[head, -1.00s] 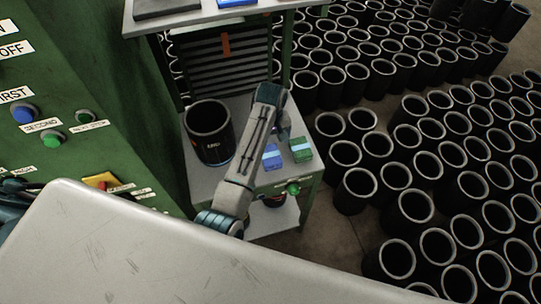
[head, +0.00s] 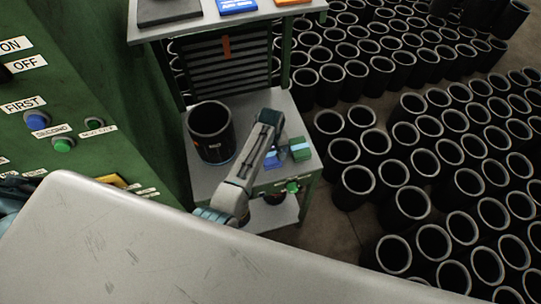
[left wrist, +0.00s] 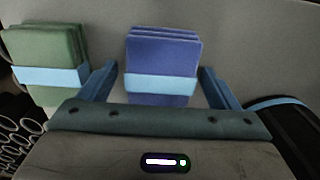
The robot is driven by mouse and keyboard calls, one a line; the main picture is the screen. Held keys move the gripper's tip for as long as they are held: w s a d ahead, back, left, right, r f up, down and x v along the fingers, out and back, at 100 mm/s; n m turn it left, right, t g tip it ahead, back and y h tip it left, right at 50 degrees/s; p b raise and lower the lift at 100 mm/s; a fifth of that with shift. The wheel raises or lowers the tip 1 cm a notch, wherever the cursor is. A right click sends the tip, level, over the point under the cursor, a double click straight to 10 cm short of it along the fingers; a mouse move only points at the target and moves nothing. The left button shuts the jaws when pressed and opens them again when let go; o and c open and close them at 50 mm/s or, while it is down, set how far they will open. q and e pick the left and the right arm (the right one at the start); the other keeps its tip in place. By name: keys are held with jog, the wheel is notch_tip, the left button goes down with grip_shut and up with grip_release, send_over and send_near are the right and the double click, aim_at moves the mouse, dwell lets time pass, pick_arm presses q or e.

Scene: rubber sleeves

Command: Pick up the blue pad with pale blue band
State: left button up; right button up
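The blue pad with the pale blue band (left wrist: 162,65) lies on the grey shelf. In the left wrist view it sits between the two spread fingers of my left gripper (left wrist: 160,85), with gaps on both sides. In the head view part of the blue pad (head: 272,159) shows beside my left gripper (head: 280,150), and my arm hides the rest. My left gripper is open and holds nothing. My right gripper is in neither view.
A green pad with a pale blue band (left wrist: 50,65) lies to the left of the blue one in the wrist view; the head view shows it too (head: 300,149). A black sleeve (head: 211,133) stands on the shelf (head: 200,180). Many black sleeves stand on the floor at right.

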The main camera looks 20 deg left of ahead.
aim_at(271, 154)
pick_arm(q)
jog(key=c, duration=1)
jog(key=shift+r, duration=0.1)
jog(key=shift+r+b, duration=0.4)
jog(key=shift+r, duration=0.05)
notch_tip(271, 154, up, 2)
jog(key=shift+r+b, duration=0.1)
jog(key=shift+b, duration=0.65)
jog(key=shift+s+a+r+b, duration=0.35)
jog(key=shift+s+b, duration=0.35)
jog(key=shift+s, duration=1.95)
jog(key=shift+s+a+r+b, duration=0.35)
jog(key=shift+s+b, duration=0.3)
jog(key=shift+s, duration=2.05)
jog(key=shift+s+a+r+b, duration=0.2)
jog(key=shift+s+a+b, duration=0.35)
jog(key=shift+s, duration=2.1)
jog(key=shift+d, duration=0.15)
